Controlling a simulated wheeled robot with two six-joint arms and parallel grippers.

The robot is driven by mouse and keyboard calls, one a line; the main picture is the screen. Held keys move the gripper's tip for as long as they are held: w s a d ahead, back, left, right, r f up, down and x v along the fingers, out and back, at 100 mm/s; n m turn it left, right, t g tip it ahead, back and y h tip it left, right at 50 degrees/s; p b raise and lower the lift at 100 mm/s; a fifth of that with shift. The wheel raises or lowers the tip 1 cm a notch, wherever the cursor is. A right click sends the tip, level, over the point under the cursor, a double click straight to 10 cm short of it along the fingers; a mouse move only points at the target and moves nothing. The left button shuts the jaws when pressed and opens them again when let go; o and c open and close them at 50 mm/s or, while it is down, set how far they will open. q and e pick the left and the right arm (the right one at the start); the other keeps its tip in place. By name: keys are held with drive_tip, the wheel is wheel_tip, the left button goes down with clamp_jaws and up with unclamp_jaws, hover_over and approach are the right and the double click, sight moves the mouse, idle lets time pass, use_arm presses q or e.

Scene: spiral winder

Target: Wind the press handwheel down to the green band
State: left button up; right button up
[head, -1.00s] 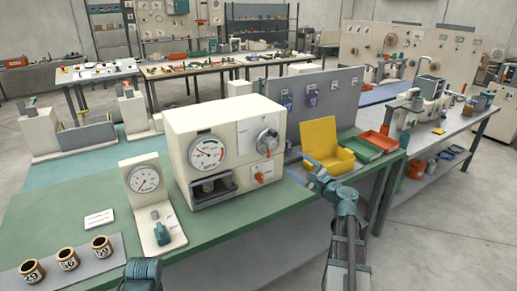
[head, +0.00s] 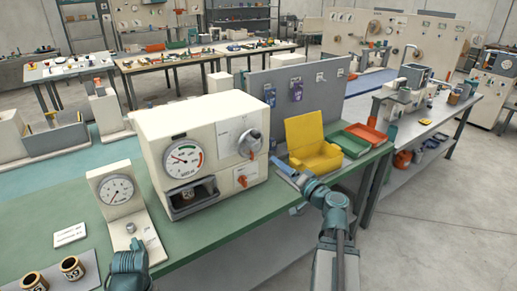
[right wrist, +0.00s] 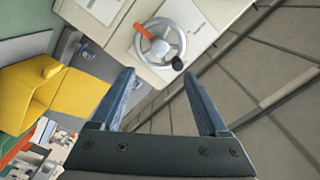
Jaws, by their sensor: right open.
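The cream press (head: 160,118) stands on the green bench. Its round dial (head: 184,160) has red and green arcs; the needle's exact reading is too small to tell. The grey handwheel (head: 250,143) is on its front, upper right. In the right wrist view the handwheel (right wrist: 163,42) shows a ring rim, a black knob and an orange piece across one side. My right gripper (head: 283,168) is open and empty, right of the press front and apart from the wheel; its fingers (right wrist: 158,78) point toward the wheel. My left gripper (head: 130,262) is low at the bench front, fingers unclear.
A red lever (head: 242,181) sits below the wheel. A yellow bin (head: 313,152), a green tray (head: 349,144) and a red tray (head: 365,133) stand to the right. A standing gauge (head: 116,190) is left of the press. Labelled cups (head: 72,268) stand at front left.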

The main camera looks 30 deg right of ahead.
sight(257, 147)
drive_tip(key=w, duration=0.9)
drive_tip(key=w+a, duration=0.1)
drive_tip(key=w, duration=0.3)
drive_tip(key=shift+w, duration=0.2)
clamp_jaws()
